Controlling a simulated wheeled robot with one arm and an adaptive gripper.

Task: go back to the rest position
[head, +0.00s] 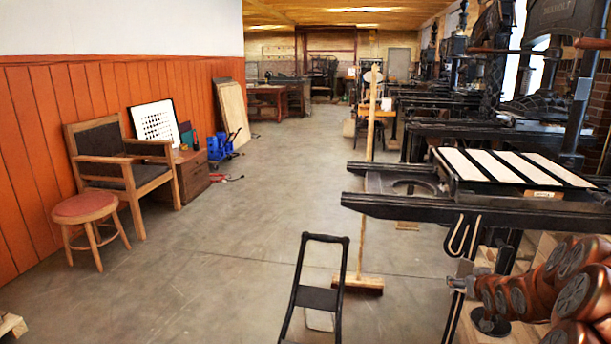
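My arm (573,290) shows at the lower right as copper-coloured links with grey round caps, folded close together. At its left end is a small dark part that looks like my gripper (461,284). It is below the front rail of the nearest hand press (440,207) and appears apart from it. The fingers are too small and dark to tell whether they are open or shut. I see nothing held there.
A dark folding step frame (319,298) and a broom (358,282) stand in front, left of the press. A red stool (85,208) and an armchair (120,172) stand along the left wall. The grey floor (235,235) between is clear.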

